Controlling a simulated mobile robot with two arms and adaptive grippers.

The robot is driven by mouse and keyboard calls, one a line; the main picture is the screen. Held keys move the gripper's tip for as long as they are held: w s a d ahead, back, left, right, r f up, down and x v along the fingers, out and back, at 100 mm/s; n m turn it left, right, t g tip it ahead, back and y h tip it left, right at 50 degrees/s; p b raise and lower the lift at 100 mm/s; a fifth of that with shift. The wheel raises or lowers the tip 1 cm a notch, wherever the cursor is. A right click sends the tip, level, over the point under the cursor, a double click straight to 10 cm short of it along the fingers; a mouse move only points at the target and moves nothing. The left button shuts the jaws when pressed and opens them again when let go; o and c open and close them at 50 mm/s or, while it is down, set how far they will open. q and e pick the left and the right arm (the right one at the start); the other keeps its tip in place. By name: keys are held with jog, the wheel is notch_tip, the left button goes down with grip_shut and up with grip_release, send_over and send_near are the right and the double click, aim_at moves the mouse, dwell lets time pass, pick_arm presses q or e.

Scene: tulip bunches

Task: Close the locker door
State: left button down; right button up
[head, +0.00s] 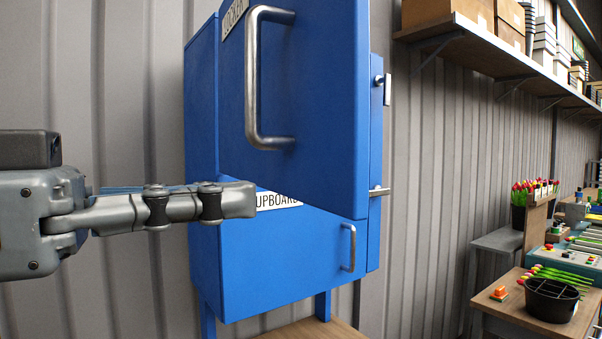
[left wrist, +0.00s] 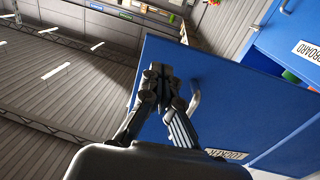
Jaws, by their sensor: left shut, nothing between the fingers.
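The blue locker door (head: 320,110) stands swung out from the blue cabinet, with its handle side toward me. It has a silver bar handle (head: 252,85) and a partly cut-off "LOCKER" label (head: 233,18). My left gripper (head: 240,200) is shut and empty, and in the head view its tips are below the handle, overlapping the cupboard label (head: 280,200). In the left wrist view the gripper (left wrist: 160,75) appears in front of the door (left wrist: 225,85), beside the handle (left wrist: 194,104); contact cannot be told. The locker's inside is hidden in the head view. My right gripper is not in view.
The blue cupboard door (head: 290,260) below, with a small handle (head: 349,248), looks closed. At right are a wooden table (head: 510,308) with a black pot (head: 550,298), tulips, and a high shelf (head: 490,55) of boxes. A corrugated wall (head: 130,110) stands behind.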

aim_at(332, 192)
pick_arm(q)
jog(key=p+x, duration=0.1)
jog(key=x, duration=0.5)
jog(key=shift+w+d+p, duration=0.25)
jog(key=shift+d+p, duration=0.05)
